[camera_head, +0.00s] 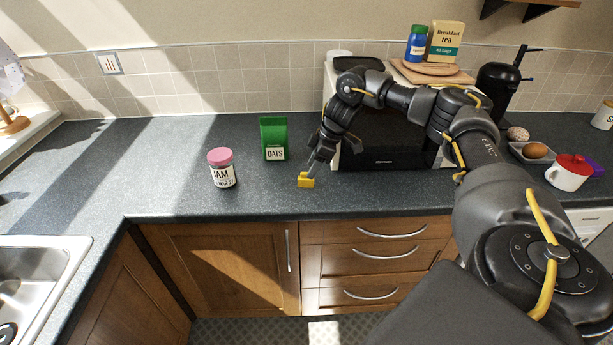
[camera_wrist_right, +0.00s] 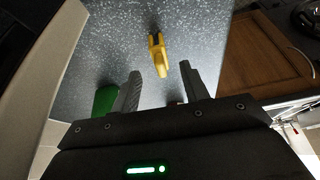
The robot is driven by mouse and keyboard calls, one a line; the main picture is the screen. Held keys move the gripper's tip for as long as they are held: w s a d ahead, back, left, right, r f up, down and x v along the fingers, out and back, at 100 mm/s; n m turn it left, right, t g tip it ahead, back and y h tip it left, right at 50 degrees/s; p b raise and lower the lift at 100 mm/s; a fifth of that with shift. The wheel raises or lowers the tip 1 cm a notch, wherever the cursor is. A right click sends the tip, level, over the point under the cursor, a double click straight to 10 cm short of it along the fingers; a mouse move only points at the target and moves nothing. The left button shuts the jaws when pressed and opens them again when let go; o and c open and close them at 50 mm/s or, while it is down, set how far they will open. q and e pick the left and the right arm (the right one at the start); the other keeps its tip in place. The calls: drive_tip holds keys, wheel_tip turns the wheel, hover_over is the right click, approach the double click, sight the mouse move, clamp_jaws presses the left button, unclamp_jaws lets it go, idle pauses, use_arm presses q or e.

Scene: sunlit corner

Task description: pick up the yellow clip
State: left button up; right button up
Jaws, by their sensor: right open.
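The yellow clip (camera_head: 306,181) lies on the dark worktop near its front edge, in front of the oats packet. In the right wrist view the yellow clip (camera_wrist_right: 159,55) lies beyond the fingertips, roughly in line with the gap between them. My right gripper (camera_head: 312,168) reaches down from the right, with its fingers close to the clip in the head view. In the wrist view the two fingers of my right gripper (camera_wrist_right: 162,82) stand apart with nothing between them. My left gripper is not in view.
A jam jar (camera_head: 222,168) stands left of the clip, and a green oats packet (camera_head: 273,138) behind it. A microwave (camera_head: 381,145) stands behind my right arm. Wooden drawers (camera_head: 377,254) lie below the front edge. The worktop (camera_head: 165,165) left of the jar is clear.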

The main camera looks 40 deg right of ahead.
sight(306, 179)
drive_tip(key=shift+p+x, duration=0.5)
drive_tip(key=shift+x, duration=2.15)
drive_tip(key=shift+a+r, duration=0.1)
clamp_jaws()
